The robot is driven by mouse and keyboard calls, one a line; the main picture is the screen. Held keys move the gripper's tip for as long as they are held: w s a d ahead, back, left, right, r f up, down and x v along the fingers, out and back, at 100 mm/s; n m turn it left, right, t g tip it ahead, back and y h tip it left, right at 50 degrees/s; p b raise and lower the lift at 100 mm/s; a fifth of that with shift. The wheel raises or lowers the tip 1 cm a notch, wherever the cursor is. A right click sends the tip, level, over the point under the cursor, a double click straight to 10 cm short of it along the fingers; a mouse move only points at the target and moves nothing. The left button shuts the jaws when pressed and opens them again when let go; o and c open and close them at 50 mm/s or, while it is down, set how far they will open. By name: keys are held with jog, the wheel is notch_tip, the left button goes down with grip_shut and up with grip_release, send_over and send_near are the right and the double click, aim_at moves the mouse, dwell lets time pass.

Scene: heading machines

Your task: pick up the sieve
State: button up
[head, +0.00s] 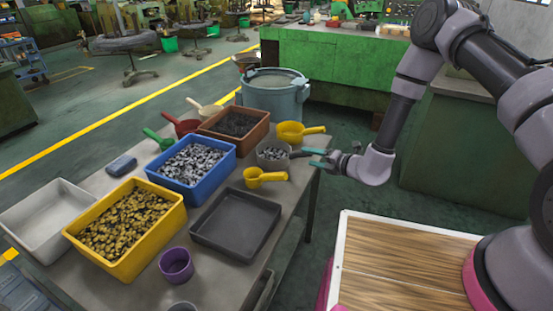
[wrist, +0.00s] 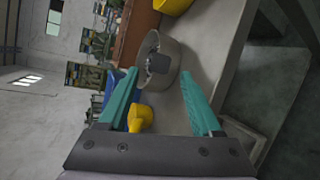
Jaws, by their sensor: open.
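The sieve (head: 272,154) looks like a round grey pan with a short dark handle pointing right, at the right edge of the table. Small metal pieces seem to show inside it. My gripper (head: 315,158) is open, with teal fingers pointing left at the handle's end. In the wrist view the sieve (wrist: 174,47) lies just ahead, its dark handle end facing me between the fingertips of my gripper (wrist: 158,74). I see no finger closed on it; whether the handle is inside the jaws or just beyond, I cannot tell.
A yellow scoop (head: 264,177) and another yellow scoop (head: 298,131) lie on either side of the sieve. A black tray (head: 236,224), a blue bin (head: 190,166) and a yellow bin (head: 127,228) crowd the table. A large bucket (head: 272,92) stands behind.

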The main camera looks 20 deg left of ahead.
aim_at(300, 154)
jog(key=x, duration=0.6)
jog(key=shift+w+d, duration=0.15)
jog(key=shift+r, duration=0.1)
grip_shut()
